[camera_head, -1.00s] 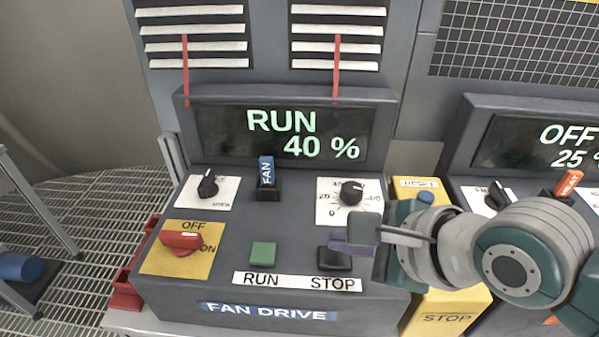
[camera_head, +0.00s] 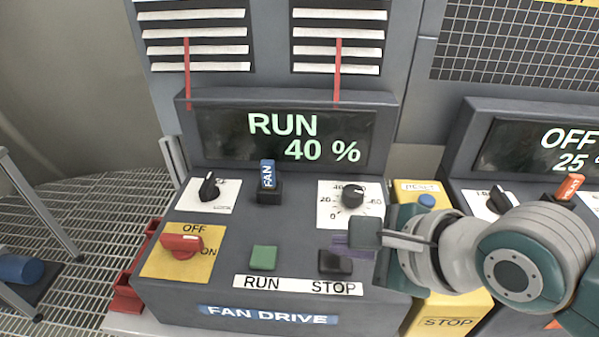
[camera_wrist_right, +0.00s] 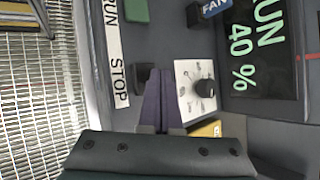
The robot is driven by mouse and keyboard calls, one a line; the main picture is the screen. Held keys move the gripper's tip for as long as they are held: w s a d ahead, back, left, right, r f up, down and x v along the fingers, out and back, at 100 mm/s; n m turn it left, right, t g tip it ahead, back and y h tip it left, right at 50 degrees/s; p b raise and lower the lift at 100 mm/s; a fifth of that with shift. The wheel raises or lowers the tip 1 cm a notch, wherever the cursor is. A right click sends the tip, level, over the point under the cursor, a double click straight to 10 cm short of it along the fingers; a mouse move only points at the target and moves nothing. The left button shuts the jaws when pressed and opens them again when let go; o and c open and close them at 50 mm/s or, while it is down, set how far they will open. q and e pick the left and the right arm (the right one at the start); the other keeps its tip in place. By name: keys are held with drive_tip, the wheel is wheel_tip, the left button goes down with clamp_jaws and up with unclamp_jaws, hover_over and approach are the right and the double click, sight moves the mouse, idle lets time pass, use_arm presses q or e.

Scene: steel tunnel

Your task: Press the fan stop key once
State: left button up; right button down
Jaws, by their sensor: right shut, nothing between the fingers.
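The black fan stop key (camera_head: 335,262) sits on the sloped fan drive panel (camera_head: 220,285), above the printed word STOP. The fan display (camera_head: 285,137) reads RUN 40 %. My left gripper is not in view.
A green run key (camera_head: 263,257) sits left of the stop key. A dial (camera_head: 352,196) is just behind the fingers. A red switch (camera_head: 182,245) is at the left. A yellow box (camera_head: 452,310) with a blue reset button (camera_head: 427,201) stands to the right.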

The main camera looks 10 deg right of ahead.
idle(0.4)
drive_tip(key=shift+f, duration=0.15)
drive_tip(key=shift+f, duration=0.3)
idle(0.3)
drive_tip(key=shift+f+b, duration=0.35)
drive_tip(key=shift+f, duration=0.15)
idle(0.5)
drive_tip(key=shift+r, duration=0.1)
drive_tip(key=shift+r+p, duration=0.8)
drive_tip(key=shift+p, duration=0.35)
